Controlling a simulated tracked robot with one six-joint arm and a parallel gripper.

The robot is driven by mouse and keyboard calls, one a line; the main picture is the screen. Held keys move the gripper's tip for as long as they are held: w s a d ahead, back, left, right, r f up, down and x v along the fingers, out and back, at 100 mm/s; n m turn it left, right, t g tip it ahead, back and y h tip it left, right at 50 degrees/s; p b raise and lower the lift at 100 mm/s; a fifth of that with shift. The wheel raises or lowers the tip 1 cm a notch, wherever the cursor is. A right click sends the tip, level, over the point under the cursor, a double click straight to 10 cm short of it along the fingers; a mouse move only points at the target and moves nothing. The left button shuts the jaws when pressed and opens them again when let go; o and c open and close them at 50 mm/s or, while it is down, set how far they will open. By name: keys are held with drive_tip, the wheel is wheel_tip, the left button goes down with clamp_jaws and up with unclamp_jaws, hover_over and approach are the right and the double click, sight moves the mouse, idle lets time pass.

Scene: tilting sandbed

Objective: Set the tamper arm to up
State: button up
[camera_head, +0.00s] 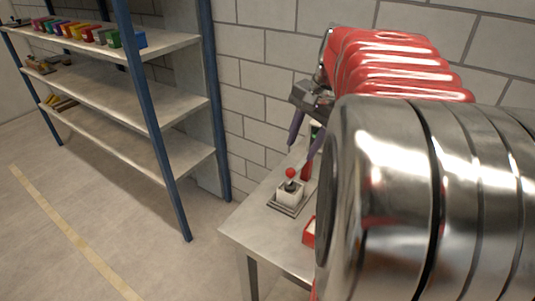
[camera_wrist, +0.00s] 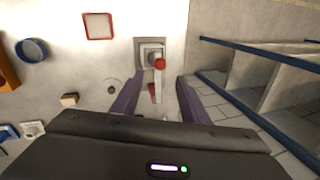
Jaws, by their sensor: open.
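A small lever with a red ball knob (camera_head: 291,173) stands on a pale box-shaped mount (camera_head: 290,193) on the table; it looks like the tamper arm. In the wrist view the red knob (camera_wrist: 160,64) shows at the right side of the mount (camera_wrist: 146,49). My gripper (camera_head: 305,145) has two purple fingers, spread apart and empty, above and behind the lever in the head view. In the wrist view my gripper (camera_wrist: 159,80) points toward the lever, with the knob just beyond the fingertips. A red upright piece (camera_wrist: 153,92) shows between the fingers. The lever's exact tilt is hard to tell.
A red-rimmed tray (camera_wrist: 98,26) lies near the mount. A blue round dish (camera_wrist: 32,50) and a small wooden block (camera_wrist: 69,99) are farther left in the wrist view. A brick wall (camera_head: 255,80) stands behind the table (camera_head: 245,230); shelves (camera_head: 120,85) stand left.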

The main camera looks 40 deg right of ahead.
sight(292, 170)
drive_tip(key=x, duration=0.9)
drive_tip(key=shift+f, duration=0.3)
drive_tip(key=shift+c, duration=0.6)
clamp_jaws()
